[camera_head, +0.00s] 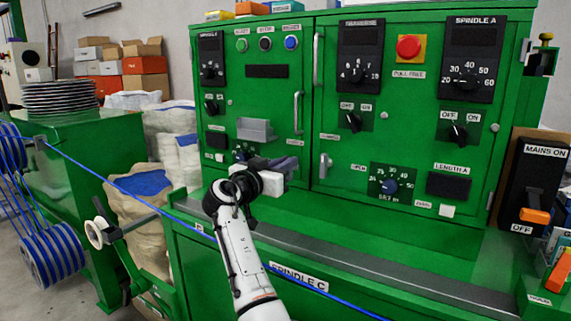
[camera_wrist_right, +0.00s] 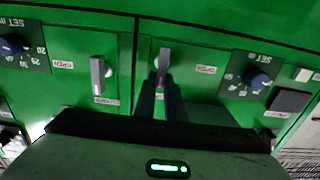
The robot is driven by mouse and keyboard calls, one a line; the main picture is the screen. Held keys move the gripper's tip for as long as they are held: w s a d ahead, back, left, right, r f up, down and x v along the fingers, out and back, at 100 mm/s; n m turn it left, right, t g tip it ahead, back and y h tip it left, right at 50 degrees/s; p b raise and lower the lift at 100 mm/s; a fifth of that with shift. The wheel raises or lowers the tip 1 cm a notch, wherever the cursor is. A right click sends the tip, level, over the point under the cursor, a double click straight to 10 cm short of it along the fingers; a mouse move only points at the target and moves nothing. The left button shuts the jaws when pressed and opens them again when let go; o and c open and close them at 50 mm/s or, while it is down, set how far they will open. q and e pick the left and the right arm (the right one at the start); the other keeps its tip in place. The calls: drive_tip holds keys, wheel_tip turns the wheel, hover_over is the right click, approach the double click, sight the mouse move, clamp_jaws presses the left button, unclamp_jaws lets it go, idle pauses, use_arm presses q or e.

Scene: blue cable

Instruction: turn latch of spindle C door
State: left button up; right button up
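My right gripper (camera_head: 291,163) is at the green cabinet, near the lower right of its left door. In the right wrist view its two dark fingers (camera_wrist_right: 161,82) lie side by side with a narrow gap. A grey latch (camera_wrist_right: 162,60) stands at the fingertips; whether they grip it I cannot tell. My gripper hides this latch in the head view. A second grey latch (camera_head: 323,165), on the right door, shows in the wrist view (camera_wrist_right: 97,75) across the door seam. A "SPINDLE C" label (camera_head: 298,277) is on the lower front panel. My left gripper is out of view.
A blue cable (camera_head: 120,187) crosses below the doors, passing behind my right arm. A grey tray (camera_head: 256,130) and a door handle (camera_head: 298,112) stick out above the gripper. Knobs, a red button (camera_head: 409,46) and a mains switch (camera_head: 534,215) are to the right.

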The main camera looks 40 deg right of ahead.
drive_tip(key=shift+n, duration=0.3)
clamp_jaws()
drive_tip(key=shift+w+a+f+n+p, duration=0.1)
drive_tip(key=shift+w+f+n+p, duration=0.6)
drive_tip(key=shift+n, duration=2.2)
drive_tip(key=shift+w+a+f+n+p, duration=0.15)
drive_tip(key=shift+n+p, duration=1.05)
drive_tip(key=shift+n, duration=1.7)
drive_tip(key=shift+w+a+f+n+p, duration=0.2)
drive_tip(key=shift+n+p, duration=0.75)
drive_tip(key=shift+n, duration=1.95)
drive_tip(key=shift+d+f, duration=0.1)
drive_tip(key=shift+f, duration=0.05)
drive_tip(key=o, duration=0.7)
unclamp_jaws()
drive_tip(key=shift+b+v, duration=0.95)
drive_tip(key=shift+v, duration=4.2)
